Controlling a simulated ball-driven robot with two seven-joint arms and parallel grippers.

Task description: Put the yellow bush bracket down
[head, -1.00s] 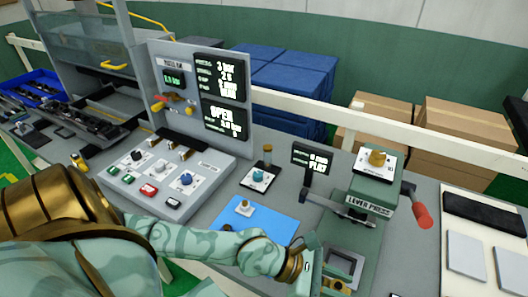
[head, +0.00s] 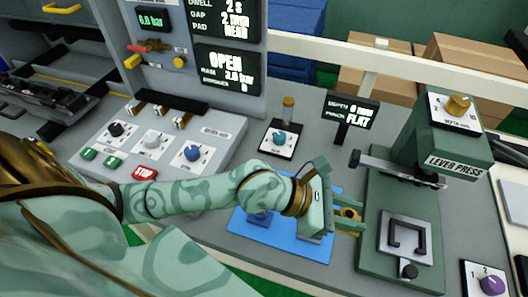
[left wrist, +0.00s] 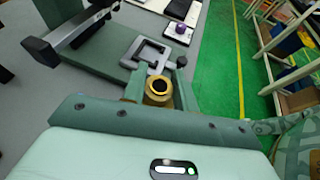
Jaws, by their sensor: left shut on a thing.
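The yellow bush bracket (head: 347,213) is between the fingers of my left gripper (head: 349,219), which is shut on it. In the left wrist view its round brass-coloured bush with a dark bore (left wrist: 158,88) shows between the fingers (left wrist: 160,95). In the head view the gripper is between the blue mat (head: 280,246) and the lever press (head: 372,262), near the mat's right edge. I cannot tell whether the bracket touches anything below; the hand hides part of the mat. My right gripper is not in view.
The press bed carries a grey square frame (head: 384,240) with a black knob. A blue piece (head: 262,218) sits on the mat. A teal-knobbed plate (head: 279,139) and small display (head: 350,110) stand behind. The button panel (head: 165,150) is left; a purple knob (head: 491,285) is front right.

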